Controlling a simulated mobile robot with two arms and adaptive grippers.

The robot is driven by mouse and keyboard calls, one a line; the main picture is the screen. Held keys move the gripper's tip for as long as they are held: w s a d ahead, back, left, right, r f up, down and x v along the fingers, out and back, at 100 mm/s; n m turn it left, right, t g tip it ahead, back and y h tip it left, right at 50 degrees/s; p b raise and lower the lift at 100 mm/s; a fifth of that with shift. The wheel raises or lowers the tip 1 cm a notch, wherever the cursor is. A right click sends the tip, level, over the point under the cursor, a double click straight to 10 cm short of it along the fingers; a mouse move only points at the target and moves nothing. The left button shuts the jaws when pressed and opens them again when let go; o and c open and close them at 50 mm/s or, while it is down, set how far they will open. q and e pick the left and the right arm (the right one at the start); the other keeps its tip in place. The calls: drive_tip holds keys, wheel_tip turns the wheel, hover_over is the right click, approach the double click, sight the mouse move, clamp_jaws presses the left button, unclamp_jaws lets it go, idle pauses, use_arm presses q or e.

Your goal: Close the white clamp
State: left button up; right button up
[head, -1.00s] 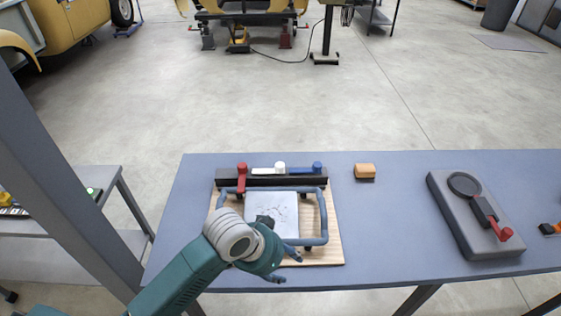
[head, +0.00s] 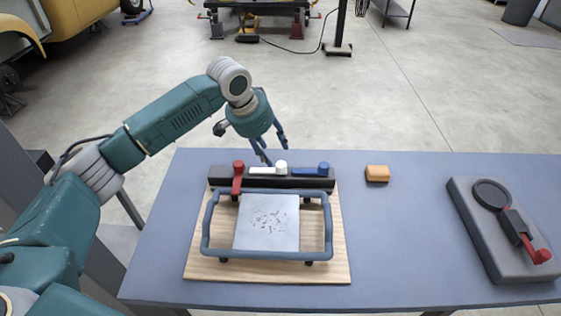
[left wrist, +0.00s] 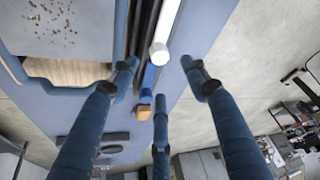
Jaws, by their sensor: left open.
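The white clamp (head: 268,170) lies along the black bar at the back of the wooden board, its round knob at the right end. In the left wrist view the white clamp (left wrist: 168,28) shows as a white lever, its knob between the spread fingertips. My left gripper (head: 270,147) is open and empty, just behind the bar near the white clamp; in the left wrist view its fingers (left wrist: 160,72) are wide apart. I cannot tell whether any finger touches the lever. My right gripper is not in view.
The blue clamp (head: 310,171) lies along the bar at right. A grey plate (head: 265,235) sits inside the frame. An orange block (head: 377,174) and a grey device (head: 490,260) stand right.

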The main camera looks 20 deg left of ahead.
sight(280, 164)
use_arm(q)
drive_tip(key=p+x, duration=0.1)
drive_tip(key=x, duration=0.6)
drive_tip(key=shift+w+d+f, duration=0.1)
drive_tip(key=shift+f, duration=0.15)
drive_tip(key=shift+w+d+f+p, duration=0.1)
drive_tip(key=shift+w+f+p, duration=0.15)
drive_tip(key=shift+f, duration=0.4)
drive_tip(key=shift+r, duration=0.15)
clamp_jaws()
